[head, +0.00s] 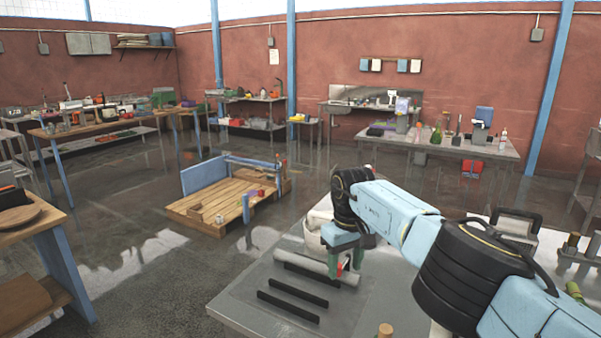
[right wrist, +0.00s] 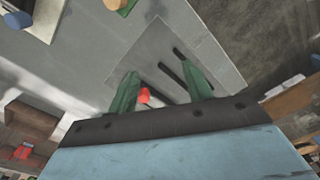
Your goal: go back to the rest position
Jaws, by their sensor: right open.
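My right gripper (head: 345,269) is above the grey table in the head view, pointing down by a grey tube (head: 305,264) that lies there. In the right wrist view its two green fingers (right wrist: 160,76) stand wide apart with nothing gripped between them. A small red piece (right wrist: 145,95) shows near the left finger; I cannot tell whether it touches it. My right arm (head: 395,212) reaches in from the right and hides part of the table. My left gripper is in neither view.
The grey table (head: 236,312) holds a thin mat (head: 345,305) with black strips (head: 288,306). A wooden peg (head: 385,329) stands near its front edge. A black-handled case (head: 517,222) is at the right. A wooden pallet (head: 225,198) lies on the open floor beyond.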

